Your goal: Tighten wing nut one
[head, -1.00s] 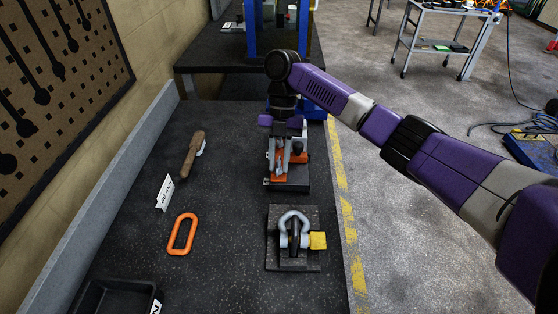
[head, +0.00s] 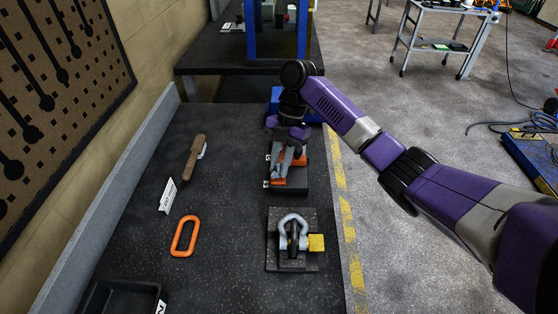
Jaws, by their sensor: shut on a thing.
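My gripper (head: 286,163) points down over a dark block (head: 290,187) with orange and grey clamp parts, at the right side of the bench. Its grey fingers reach down among the clamp parts and are shut on a small part there, taken to be a wing nut. The wing nut itself is hidden by the fingers and too small to make out. I cannot tell which wing nut it is.
A grey shackle (head: 292,228) on a dark plate, with a yellow piece (head: 316,242), stands nearer. The bench middle is clear.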

